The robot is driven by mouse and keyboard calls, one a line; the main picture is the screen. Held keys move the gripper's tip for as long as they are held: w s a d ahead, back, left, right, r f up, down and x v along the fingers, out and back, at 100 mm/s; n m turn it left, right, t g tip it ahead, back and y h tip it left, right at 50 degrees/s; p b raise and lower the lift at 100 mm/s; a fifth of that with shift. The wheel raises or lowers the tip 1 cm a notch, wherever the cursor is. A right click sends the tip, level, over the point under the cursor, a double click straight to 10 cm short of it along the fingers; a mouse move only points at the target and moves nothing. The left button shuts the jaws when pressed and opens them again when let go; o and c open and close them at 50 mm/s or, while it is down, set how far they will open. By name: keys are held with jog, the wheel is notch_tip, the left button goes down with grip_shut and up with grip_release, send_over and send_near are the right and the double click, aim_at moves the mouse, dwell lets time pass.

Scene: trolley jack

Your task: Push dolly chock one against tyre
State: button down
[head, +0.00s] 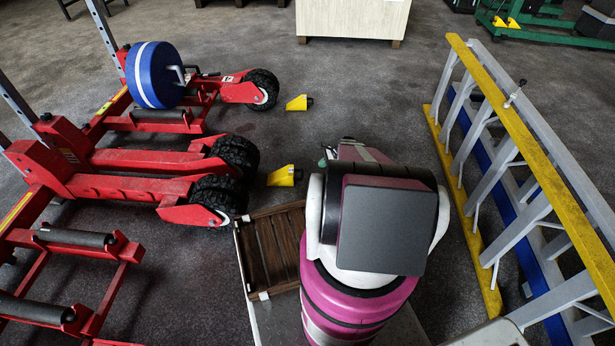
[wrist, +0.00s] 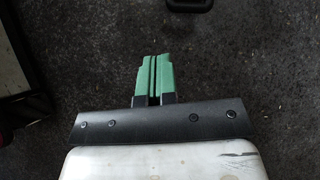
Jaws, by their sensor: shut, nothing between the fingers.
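Two yellow chocks stand on the floor in the head view: a near one (head: 284,175) and a far one (head: 299,102). I cannot tell which is chock one. The near chock is a short gap to the right of the black tyres of the middle red dolly (head: 238,155). The far chock is apart from the far dolly's tyre (head: 262,88). My gripper (wrist: 154,58) is shut and empty, with green fingers pointing over bare floor. In the head view my arm mostly hides it; a bit of green shows right of the near chock. Neither chock is recognisable in the wrist view.
A wooden slatted crate (head: 246,257) sits beside my arm. A blue disc weight (head: 154,75) stands on the far dolly. A yellow and grey ladder-like rack (head: 470,150) stands at right. A pale cabinet (head: 352,18) stands behind. The floor between chocks and cabinet is clear.

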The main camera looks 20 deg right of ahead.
aim_at(287, 172)
jog(key=w+d+f+m, duration=0.2)
jog(key=d+f, duration=0.2)
jog(key=f, duration=0.1)
jog(key=shift+t, duration=0.4)
jog(key=x, duration=0.9)
jog(key=shift+s+a+f, duration=0.1)
jog(key=shift+a+f, duration=0.1)
jog(key=shift+a, duration=0.2)
jog(key=a, duration=0.1)
jog(key=w+a, duration=0.1)
jog(key=a, duration=0.1)
jog(key=shift+w+a, duration=0.15)
jog(key=shift+a, duration=0.35)
jog(key=shift+a, duration=0.15)
jog(key=w+a, duration=0.1)
jog(key=a, duration=0.3)
jog(key=w+a, duration=0.2)
jog(key=a, duration=0.2)
jog(key=w+a, duration=0.1)
jog(key=a, duration=0.3)
jog(key=shift+w+a, duration=0.1)
jog(key=shift+w, duration=0.2)
jog(key=shift+f, duration=0.1)
